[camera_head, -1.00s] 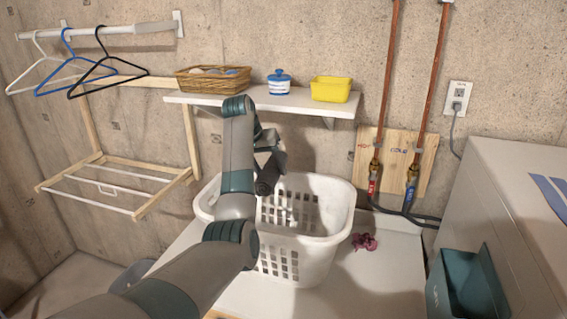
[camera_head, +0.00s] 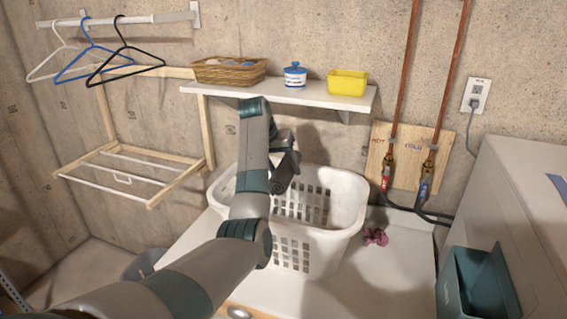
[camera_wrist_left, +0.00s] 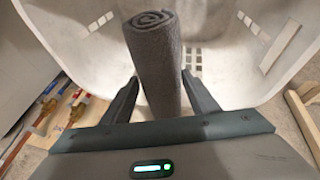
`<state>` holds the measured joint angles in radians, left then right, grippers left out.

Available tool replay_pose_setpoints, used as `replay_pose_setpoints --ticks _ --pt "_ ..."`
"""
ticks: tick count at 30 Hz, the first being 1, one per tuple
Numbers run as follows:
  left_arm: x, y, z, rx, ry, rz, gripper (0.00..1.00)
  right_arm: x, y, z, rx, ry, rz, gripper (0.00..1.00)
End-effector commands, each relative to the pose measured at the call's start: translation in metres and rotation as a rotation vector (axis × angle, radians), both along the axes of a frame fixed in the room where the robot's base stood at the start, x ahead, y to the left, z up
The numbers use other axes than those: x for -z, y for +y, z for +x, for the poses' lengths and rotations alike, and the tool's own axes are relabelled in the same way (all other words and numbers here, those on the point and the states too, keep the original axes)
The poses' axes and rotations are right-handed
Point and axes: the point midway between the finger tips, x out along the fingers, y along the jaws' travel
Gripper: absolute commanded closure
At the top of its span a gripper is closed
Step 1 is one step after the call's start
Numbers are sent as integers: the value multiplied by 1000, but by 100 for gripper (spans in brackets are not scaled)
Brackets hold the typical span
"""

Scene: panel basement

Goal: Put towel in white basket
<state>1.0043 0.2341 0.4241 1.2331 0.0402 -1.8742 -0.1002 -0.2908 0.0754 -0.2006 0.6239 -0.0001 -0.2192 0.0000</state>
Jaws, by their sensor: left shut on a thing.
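A dark grey rolled towel (camera_head: 285,174) is held over the white basket (camera_head: 292,250). In the left wrist view the towel (camera_wrist_left: 156,62) stands out between the two fingers, its spiral end facing into the basket. My left gripper (camera_head: 284,153) is above the basket's opening and is shut on the towel. In the left wrist view the gripper (camera_wrist_left: 160,90) has one finger on each side of the roll. The white basket wall (camera_wrist_left: 85,40) surrounds the towel in that view. My forearm hides part of the basket's left side in the head view. My right gripper is not in view.
A shelf (camera_head: 330,98) with a wicker basket (camera_head: 229,71), a blue-lidded jar (camera_head: 294,76) and a yellow tub (camera_head: 347,83) hangs behind. A pink cloth (camera_head: 375,237) lies right of the white basket. A teal bin (camera_head: 475,287) stands front right.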

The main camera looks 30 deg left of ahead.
Motion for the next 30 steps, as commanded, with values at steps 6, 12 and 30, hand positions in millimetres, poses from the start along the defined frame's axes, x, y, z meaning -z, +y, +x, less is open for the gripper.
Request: replay_pose_setpoints --ticks 6,12,30 --pt "20 0 0 -2 0 -1 70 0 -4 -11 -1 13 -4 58" --pt "29 0 0 -1 0 0 70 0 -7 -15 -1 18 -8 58" --pt "30 0 0 -1 0 0 24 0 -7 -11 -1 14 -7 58"
